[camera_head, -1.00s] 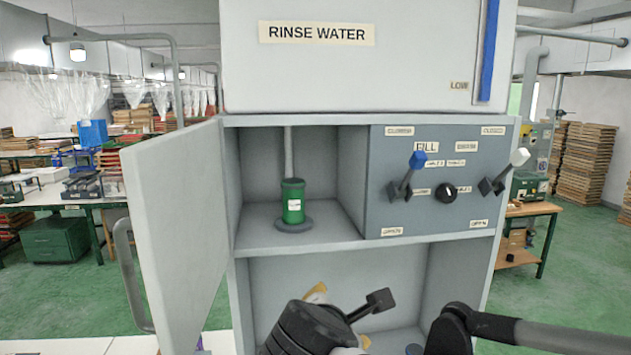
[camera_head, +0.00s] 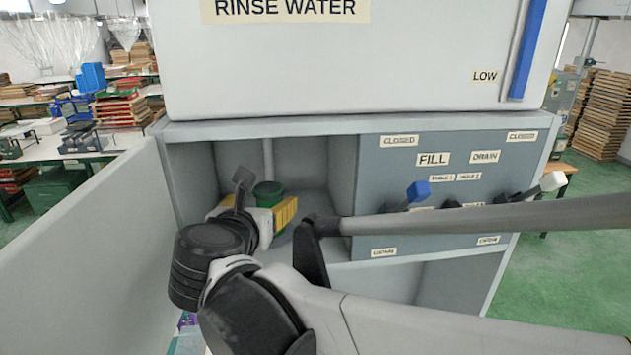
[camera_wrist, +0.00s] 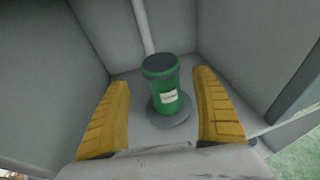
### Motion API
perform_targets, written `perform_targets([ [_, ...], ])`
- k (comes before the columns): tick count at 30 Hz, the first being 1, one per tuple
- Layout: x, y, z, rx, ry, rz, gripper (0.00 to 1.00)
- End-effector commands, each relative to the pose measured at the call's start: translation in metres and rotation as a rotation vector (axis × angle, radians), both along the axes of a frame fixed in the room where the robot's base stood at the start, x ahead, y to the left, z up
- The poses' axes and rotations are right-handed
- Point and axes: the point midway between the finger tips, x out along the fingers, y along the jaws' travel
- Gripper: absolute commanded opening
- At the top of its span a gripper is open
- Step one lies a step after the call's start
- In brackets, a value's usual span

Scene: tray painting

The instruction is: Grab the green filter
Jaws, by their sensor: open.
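The green filter (camera_wrist: 165,86) is a green cylinder with a dark top and a white label. It stands upright on a round grey base (camera_wrist: 172,116) inside the upper left cabinet compartment, in front of a grey pipe. In the head view the filter (camera_head: 267,192) is partly hidden behind my arm and gripper. My gripper (camera_wrist: 165,105) has yellow fingers that are open, one on each side of the filter, with visible gaps to both. In the head view one yellow finger (camera_head: 285,213) shows right of the filter.
The compartment's side walls stand close on both sides of my gripper. The open cabinet door (camera_head: 85,255) is on the left. A panel (camera_head: 440,165) with a blue-tipped lever (camera_head: 418,191) and a white-tipped lever (camera_head: 552,181) is on the right, behind my arm.

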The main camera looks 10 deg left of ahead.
Motion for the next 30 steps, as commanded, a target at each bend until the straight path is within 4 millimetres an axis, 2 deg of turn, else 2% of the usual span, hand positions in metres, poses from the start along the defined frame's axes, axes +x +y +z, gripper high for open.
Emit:
perform_targets([
  [6, 0.032, -0.003, -0.009, 0.002, 0.000, -0.002, 0.76],
  [15, 0.038, -0.003, -0.012, 0.002, 0.000, 0.000, 0.76],
  [16, 0.038, -0.003, -0.012, 0.002, 0.000, 0.000, 0.71],
  [17, 0.038, -0.003, -0.012, 0.002, 0.000, 0.000, 0.62],
  [21, 0.038, -0.003, -0.012, 0.002, 0.001, 0.000, 0.19],
  [22, 0.038, -0.003, -0.012, 0.002, 0.001, 0.000, 0.16],
  [30, 0.037, -0.003, -0.012, 0.002, 0.001, -0.001, 0.15],
])
